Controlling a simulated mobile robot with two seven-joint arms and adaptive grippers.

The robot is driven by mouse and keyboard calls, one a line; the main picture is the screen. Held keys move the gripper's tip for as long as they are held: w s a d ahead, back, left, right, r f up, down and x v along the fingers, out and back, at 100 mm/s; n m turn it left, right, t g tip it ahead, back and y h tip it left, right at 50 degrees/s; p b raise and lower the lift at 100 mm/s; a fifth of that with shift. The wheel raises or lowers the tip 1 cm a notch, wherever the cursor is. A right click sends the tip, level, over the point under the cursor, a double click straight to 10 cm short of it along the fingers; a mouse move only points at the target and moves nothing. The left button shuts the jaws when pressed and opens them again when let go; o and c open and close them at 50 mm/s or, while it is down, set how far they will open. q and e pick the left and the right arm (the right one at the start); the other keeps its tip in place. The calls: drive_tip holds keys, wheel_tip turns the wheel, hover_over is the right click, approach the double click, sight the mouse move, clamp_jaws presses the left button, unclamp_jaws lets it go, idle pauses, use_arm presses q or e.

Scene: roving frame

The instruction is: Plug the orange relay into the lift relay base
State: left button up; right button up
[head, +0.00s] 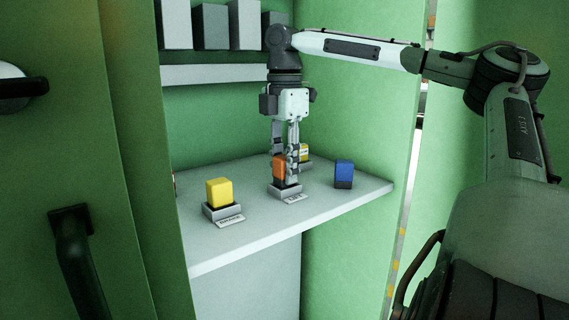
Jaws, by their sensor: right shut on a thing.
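The orange relay (279,168) is upright between the fingers of my right gripper (285,153), which is shut on it and points straight down. The relay is at the lift relay base (284,190), a grey base with a small label in front. The relay's lower end meets the base's top in this view; I cannot tell whether it is fully seated. The fingers hide part of the relay. My left gripper is not in view.
A yellow relay (219,192) sits in a labelled base (222,211) to the left. A blue relay (344,172) stands on the shelf (250,245) to the right. Another base with a yellow-and-white item (305,152) is behind my gripper. Grey boxes (210,27) stand on the upper shelf.

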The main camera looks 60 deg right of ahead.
sight(284, 157)
drive_tip(key=shift+f, duration=0.35)
drive_tip(key=shift+f, duration=0.15)
drive_tip(key=o, duration=1.2)
drive_tip(key=shift+c, duration=0.2)
wheel_tip(284, 157, up, 12)
